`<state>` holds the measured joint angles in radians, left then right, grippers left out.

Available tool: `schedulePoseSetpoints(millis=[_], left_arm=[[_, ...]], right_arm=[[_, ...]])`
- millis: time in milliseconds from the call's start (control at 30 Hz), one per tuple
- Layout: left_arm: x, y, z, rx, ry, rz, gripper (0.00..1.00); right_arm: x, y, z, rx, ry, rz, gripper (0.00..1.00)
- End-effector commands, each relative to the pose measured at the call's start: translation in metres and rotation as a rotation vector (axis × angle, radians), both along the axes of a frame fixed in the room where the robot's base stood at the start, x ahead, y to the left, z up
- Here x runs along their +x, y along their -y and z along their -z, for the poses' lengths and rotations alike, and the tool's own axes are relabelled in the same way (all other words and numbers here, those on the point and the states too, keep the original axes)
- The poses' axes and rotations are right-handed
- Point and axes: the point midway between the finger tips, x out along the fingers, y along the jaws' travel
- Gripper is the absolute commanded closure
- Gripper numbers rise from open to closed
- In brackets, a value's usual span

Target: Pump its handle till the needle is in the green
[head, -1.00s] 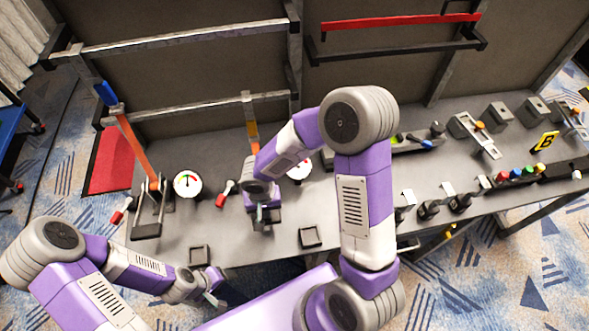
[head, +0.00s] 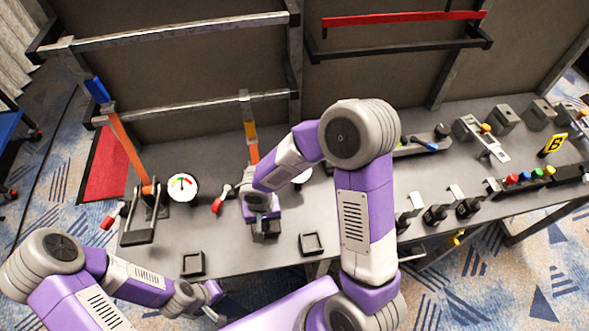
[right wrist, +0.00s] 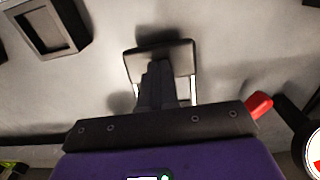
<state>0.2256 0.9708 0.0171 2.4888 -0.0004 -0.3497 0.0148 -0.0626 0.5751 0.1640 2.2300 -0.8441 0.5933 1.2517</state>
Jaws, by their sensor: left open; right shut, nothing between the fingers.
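A pump with an orange lever and blue grip (head: 97,90) stands at the left of the bench, its lever leaning up and left. A round white gauge (head: 182,187) with red and green marks is beside it; its needle is too small to read. A second pump lever, orange with a yellow grip (head: 250,131), stands near upright behind my right arm. Its gauge (head: 303,176) is mostly hidden by that arm. My right gripper (head: 264,226) is shut and empty, low at this pump's black base plate (right wrist: 178,57); contact is unclear. My left gripper (head: 214,300) is open and empty before the bench's front edge.
Red-handled valves (head: 217,205) stand by the pumps. Black square holders (head: 192,263) lie near the bench's front edge. Switches, coloured buttons (head: 524,175) and a yellow B sign (head: 552,143) fill the right. Metal rails (head: 180,37) cross the back wall.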

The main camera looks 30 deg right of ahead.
Motion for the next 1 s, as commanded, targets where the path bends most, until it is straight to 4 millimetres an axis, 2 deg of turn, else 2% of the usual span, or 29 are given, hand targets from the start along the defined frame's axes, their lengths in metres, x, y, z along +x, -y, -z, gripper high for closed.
schedulePoseSetpoints(millis=[33, 100, 533, 700, 1000], left_arm=[[0.001, 0.0, -0.01, 0.0, 0.002, 0.0, 0.34], [0.001, 0.0, -0.018, 0.0, 0.005, 0.0, 0.34], [0.002, 0.0, -0.058, -0.001, 0.008, 0.001, 0.34], [0.002, 0.0, -0.063, -0.001, 0.008, 0.001, 0.34], [0.002, 0.0, -0.061, -0.001, 0.008, 0.001, 0.34]], right_arm=[[0.001, 0.0, -0.013, 0.0, 0.004, 0.0, 1.0], [0.001, 0.0, -0.024, 0.0, 0.004, 0.0, 1.0], [0.001, 0.0, -0.083, 0.0, 0.003, 0.001, 1.0], [0.001, 0.0, -0.091, 0.0, 0.003, 0.0, 1.0], [0.001, 0.0, -0.09, 0.0, 0.003, 0.0, 1.0]])
